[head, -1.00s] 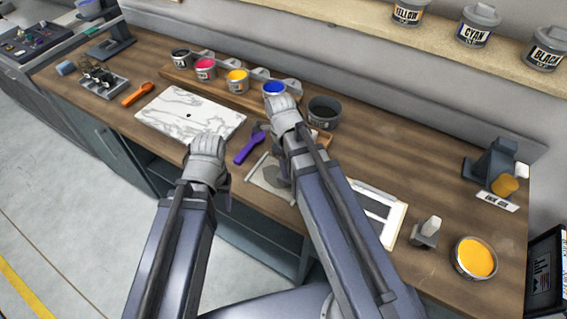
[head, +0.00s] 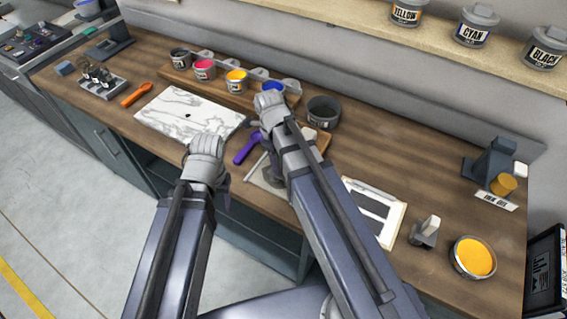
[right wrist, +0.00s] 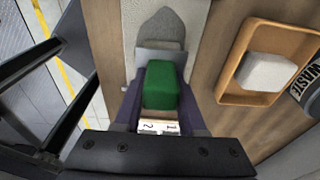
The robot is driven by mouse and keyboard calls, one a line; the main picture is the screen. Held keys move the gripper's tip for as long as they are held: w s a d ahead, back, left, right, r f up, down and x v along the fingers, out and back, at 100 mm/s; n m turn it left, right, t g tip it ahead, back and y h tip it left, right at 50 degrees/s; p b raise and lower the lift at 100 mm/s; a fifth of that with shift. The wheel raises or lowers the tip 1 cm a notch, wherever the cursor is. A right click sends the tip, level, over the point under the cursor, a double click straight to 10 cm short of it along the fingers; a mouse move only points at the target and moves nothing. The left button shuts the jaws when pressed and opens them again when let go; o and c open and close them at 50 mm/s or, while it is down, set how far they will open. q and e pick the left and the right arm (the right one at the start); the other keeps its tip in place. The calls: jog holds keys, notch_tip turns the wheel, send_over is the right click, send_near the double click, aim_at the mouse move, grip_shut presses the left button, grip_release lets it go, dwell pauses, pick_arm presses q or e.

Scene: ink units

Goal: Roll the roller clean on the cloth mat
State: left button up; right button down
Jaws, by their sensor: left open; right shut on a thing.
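The pale grey cloth mat (head: 256,174) lies near the bench's front edge, partly covered by my right arm. In the right wrist view the mat (right wrist: 147,22) carries a darker pointed patch (right wrist: 165,22). My right gripper (right wrist: 160,105) is shut on a tool with a green block-like grip (right wrist: 160,85) and a grey bar at its far end, probably the roller. The bar is over or on the mat; contact cannot be told. In the head view my arm hides this tool. My left gripper (head: 218,176) is open and empty, in front of the bench edge.
A wooden tray (right wrist: 228,75) with a white sponge (right wrist: 268,71) is beside the mat. A purple-handled tool (head: 247,149) and a marbled slab (head: 190,112) lie left of it. Several ink pots stand behind.

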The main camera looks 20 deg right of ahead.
jog(key=shift+w+a+f, duration=0.1)
jog(key=shift+w+a, duration=1.1)
jog(key=shift+a, duration=0.05)
jog(key=shift+s, duration=0.1)
